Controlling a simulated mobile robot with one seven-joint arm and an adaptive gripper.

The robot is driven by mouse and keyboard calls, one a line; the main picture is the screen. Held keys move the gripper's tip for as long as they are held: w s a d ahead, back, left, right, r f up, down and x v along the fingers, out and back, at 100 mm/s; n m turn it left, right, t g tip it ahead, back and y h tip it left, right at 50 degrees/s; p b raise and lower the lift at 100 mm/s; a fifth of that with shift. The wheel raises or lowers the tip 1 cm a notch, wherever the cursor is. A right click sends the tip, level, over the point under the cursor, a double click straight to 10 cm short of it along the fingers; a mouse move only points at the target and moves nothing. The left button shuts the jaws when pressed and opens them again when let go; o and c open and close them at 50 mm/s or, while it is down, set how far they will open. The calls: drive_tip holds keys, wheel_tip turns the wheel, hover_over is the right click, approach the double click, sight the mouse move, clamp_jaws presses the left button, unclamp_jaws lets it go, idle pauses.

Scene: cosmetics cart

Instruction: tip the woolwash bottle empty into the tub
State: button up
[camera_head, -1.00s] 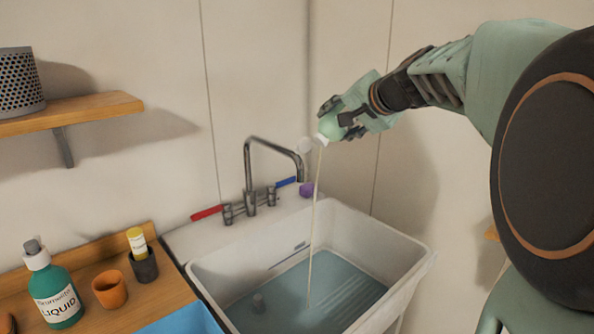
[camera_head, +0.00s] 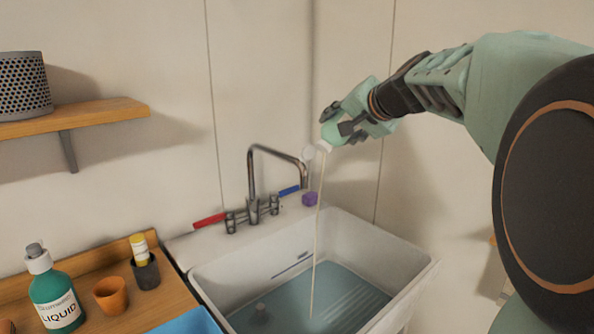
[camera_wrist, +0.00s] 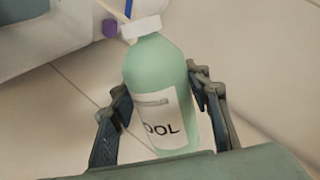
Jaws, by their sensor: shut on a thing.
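The woolwash bottle (camera_head: 333,133) is pale green with a white neck, held tilted mouth-down high above the tub. A thin pale stream (camera_head: 318,220) runs from its mouth down into the tub. In the wrist view the bottle (camera_wrist: 158,80) shows a white label reading "OOL". My gripper (camera_head: 350,118) is shut on the bottle, with a finger on each side of its body in the wrist view (camera_wrist: 165,108). The white tub (camera_head: 405,283) has bluish liquid (camera_head: 290,305) in its bottom. How much is left inside the bottle cannot be seen.
A tap (camera_head: 252,190) with red and blue levers stands behind the tub, and a purple block (camera_head: 310,199) sits on the rim. A wooden counter at left holds a teal liquid bottle (camera_head: 55,295), an orange cup (camera_head: 111,295) and a dark cup (camera_head: 146,272).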

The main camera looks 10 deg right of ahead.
drive_tip(key=shift+s+a+r+n+t+h+b, duration=0.2)
drive_tip(key=shift+r+n+t+h+b, duration=0.15)
drive_tip(key=shift+b, duration=0.5)
idle(0.4)
drive_tip(key=shift+f, duration=0.1)
idle(3.6)
